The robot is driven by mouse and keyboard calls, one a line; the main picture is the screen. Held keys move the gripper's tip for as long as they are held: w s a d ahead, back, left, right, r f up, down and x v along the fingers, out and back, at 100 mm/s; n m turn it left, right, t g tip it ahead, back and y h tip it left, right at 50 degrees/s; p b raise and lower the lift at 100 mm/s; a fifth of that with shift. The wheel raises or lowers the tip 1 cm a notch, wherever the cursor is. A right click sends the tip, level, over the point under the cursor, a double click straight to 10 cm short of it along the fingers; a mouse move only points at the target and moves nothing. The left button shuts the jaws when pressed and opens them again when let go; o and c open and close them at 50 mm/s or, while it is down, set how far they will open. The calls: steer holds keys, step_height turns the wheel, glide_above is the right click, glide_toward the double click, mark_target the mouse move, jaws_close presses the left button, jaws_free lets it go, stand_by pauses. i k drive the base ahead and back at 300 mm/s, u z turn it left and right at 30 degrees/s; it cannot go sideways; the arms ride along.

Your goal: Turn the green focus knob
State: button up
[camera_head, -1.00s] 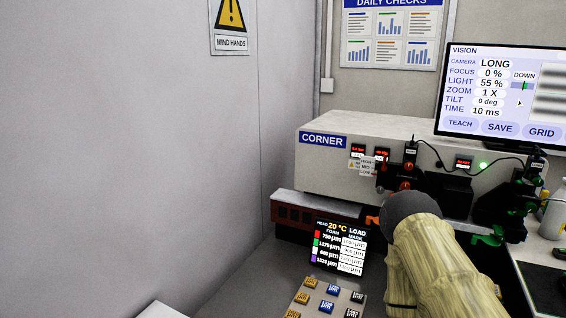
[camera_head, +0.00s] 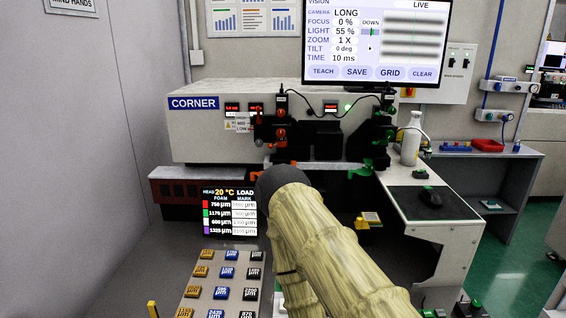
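Green parts (camera_head: 366,168) show at the foot of the dark bracket on the right of the machine; they are small, and I cannot tell which one is the focus knob. My arm, in a pale wrinkled cover with a dark rounded end, rises from the bottom and ends left of and below the green parts, apart from them in the picture. My gripper's fingers do not show. The monitor (camera_head: 378,38) reads focus 0 %, light 55 %, zoom 1 X, with blurred horizontal stripes beside the readings.
The white machine (camera_head: 205,135) marked CORNER stands behind the arm. A button panel (camera_head: 205,296) and a small dark display (camera_head: 229,225) are on the left. A white bottle (camera_head: 411,140) and a black mouse (camera_head: 430,197) are on the right table (camera_head: 395,181). Green floor is open at far right.

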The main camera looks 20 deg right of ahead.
mark_target(389, 133)
steer(key=z, duration=1.35)
